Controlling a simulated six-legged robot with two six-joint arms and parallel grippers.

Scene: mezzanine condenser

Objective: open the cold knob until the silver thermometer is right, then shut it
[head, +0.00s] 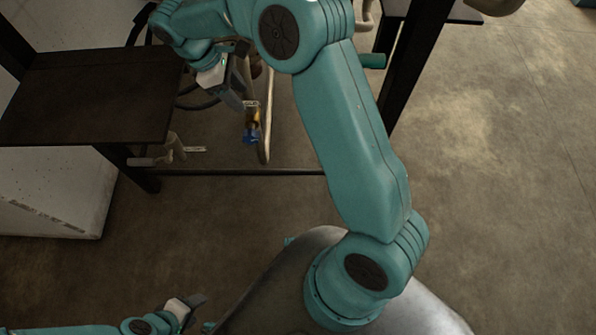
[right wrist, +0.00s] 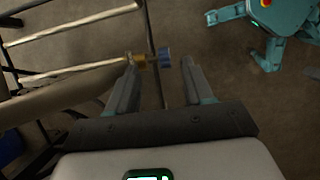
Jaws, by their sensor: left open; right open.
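A blue knob (head: 251,136) sits on a brass valve fitting (head: 252,113) on a pale pipe, below my right gripper (head: 239,90). In the right wrist view the blue knob (right wrist: 165,57) and its brass fitting (right wrist: 139,60) show at the fingertips of the open right gripper (right wrist: 160,66). The knob appears between or just beyond the tips, and I see no clear contact. My left gripper (head: 188,306) is open and empty, low at the left, far from the knob. I cannot make out a silver thermometer in either view.
A dark shelf (head: 90,95) on a black frame stands at the left, above a white box (head: 55,195). A black post (head: 412,60) rises right of my right arm. Pale pipes (right wrist: 75,70) run left of the knob. Open floor (head: 510,190) lies at the right.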

